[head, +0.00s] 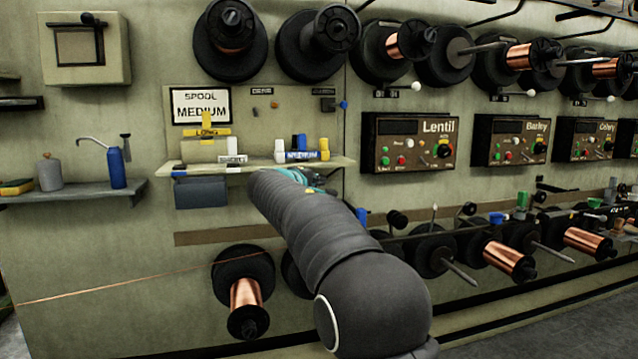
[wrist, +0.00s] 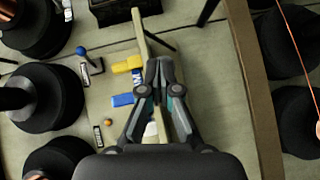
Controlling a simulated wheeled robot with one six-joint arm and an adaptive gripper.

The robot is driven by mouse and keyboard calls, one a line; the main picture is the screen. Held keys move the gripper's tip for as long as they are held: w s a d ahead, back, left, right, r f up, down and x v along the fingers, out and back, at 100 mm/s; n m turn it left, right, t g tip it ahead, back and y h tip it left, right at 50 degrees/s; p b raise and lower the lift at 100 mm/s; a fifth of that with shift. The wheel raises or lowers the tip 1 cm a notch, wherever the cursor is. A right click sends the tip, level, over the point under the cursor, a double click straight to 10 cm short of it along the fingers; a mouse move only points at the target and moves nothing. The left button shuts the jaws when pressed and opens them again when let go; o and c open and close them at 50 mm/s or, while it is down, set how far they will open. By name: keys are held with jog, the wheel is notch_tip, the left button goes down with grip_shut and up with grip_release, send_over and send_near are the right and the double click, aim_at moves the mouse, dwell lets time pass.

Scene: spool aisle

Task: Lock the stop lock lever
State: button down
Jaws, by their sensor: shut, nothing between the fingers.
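A small lever with a blue ball knob (head: 343,104) sits on a dark mount on the wall, right of the MEDIUM sign. It also shows at the upper left of the wrist view (wrist: 82,50), beside a small label. Its label is too small to read, so I cannot tell whether it is the stop lock lever or how it is set. My gripper (wrist: 165,62) is shut and empty at the shelf's edge, apart from the blue-knobbed lever. In the head view my arm mostly hides the gripper, and only some teal shows below the shelf.
A narrow shelf (head: 245,167) holds blue, white and yellow blocks close to my gripper. Black spools (wrist: 45,97) jut from the wall nearby. The Lentil control box (head: 410,142) is to the right. A small orange knob (wrist: 108,122) is on the wall.

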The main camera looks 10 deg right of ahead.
dwell(0.5)
jog(key=s+a+r+b, duration=0.1)
jog(key=s+a+r, duration=0.1)
jog(key=s, duration=1)
jog(key=shift+s+a+b, duration=0.3)
jog(key=shift+a+b, duration=0.05)
jog(key=shift+a, duration=0.3)
